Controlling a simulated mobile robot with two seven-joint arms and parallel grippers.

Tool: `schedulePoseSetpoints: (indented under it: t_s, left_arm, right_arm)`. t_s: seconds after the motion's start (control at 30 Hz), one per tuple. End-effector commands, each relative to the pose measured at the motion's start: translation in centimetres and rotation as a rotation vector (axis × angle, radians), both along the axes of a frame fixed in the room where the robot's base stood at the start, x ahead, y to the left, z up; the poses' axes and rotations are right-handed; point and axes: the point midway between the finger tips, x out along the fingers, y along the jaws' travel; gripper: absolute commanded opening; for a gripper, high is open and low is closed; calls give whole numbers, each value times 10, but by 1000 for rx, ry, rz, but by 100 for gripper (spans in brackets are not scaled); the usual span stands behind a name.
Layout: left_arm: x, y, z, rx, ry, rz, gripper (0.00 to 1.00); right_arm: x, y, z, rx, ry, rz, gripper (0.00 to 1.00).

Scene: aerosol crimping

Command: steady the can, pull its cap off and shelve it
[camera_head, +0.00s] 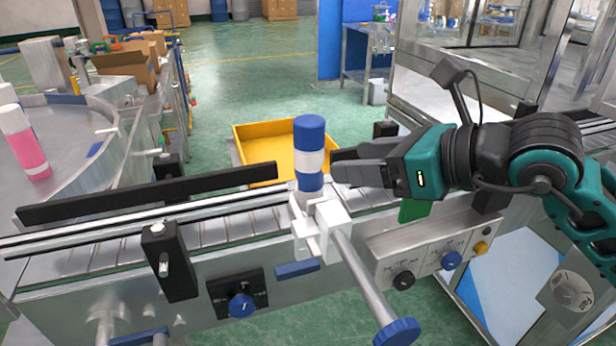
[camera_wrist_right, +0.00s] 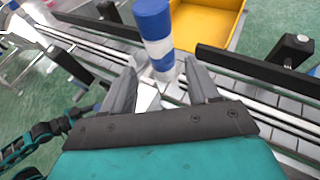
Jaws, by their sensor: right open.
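The can (camera_head: 310,162), blue at top and bottom with a white band, stands upright on the conveyor, beside a white clamp-like fixture (camera_head: 322,222). Its blue upper part looks like the cap (camera_head: 309,132), in place on top. My right gripper (camera_head: 338,168) comes in from the right, level with the can's middle and lower part. In the right wrist view, its open fingers (camera_wrist_right: 160,80) point at the can (camera_wrist_right: 158,45), which stands between their lines near the tips. Whether they touch it is unclear. My left gripper does not show.
A yellow bin (camera_head: 255,139) sits on the floor behind the conveyor (camera_head: 120,250). A black guide bar (camera_head: 150,193) runs along it. A rod with a blue knob (camera_head: 397,332) juts toward me. A pink-and-white can (camera_head: 27,150) stands on a round table at left.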

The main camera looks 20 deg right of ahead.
Motion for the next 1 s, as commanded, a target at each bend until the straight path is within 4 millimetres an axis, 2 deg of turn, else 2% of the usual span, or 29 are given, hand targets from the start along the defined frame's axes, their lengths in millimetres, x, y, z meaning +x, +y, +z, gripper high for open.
schedulePoseSetpoints:
  t_s: [0.1,0.27,0.6,1.0]
  left_arm:
    - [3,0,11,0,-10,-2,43]
    - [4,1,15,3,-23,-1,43]
    - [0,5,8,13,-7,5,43]
    - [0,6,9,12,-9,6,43]
  right_arm:
    - [14,10,-4,6,3,1,60]
    - [34,25,-14,7,3,2,60]
    - [70,50,-35,5,3,1,60]
    - [76,55,-39,1,3,1,60]
